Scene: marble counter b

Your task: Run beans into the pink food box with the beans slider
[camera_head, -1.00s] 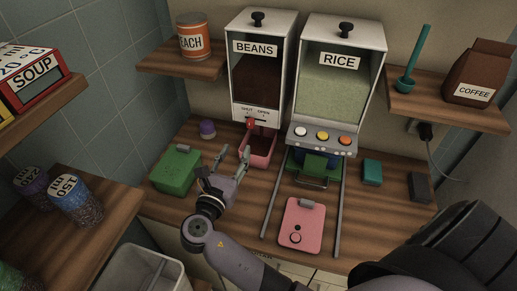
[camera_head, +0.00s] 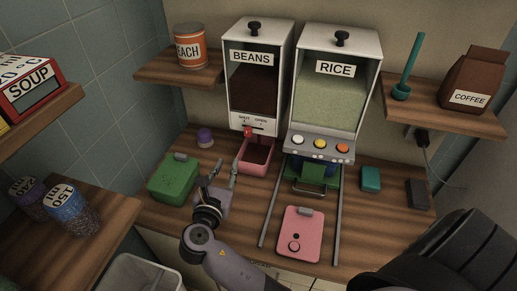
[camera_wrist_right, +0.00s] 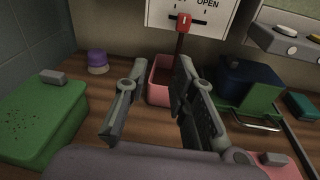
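The BEANS dispenser (camera_head: 253,75) stands at the back with dark brown beans behind its window. Its slider has a red knob (camera_head: 248,131) at the SHUT side of its slot; the knob also shows in the wrist view (camera_wrist_right: 184,21). A dark reddish strip hangs below the knob there; I cannot tell if it is beans or a stem. The open pink food box (camera_head: 257,171) stands under the dispenser with dark brown beans inside. My right gripper (camera_head: 226,167) is open and empty, in front of the box and below the knob. My left gripper is out of view.
The RICE dispenser (camera_head: 332,85) stands right of it, with coloured buttons and a blue box (camera_head: 320,170) below. A green box (camera_head: 173,179) is left of my gripper, a purple-lidded jar (camera_head: 205,138) behind. A pink lid (camera_head: 301,233) lies between rails in front.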

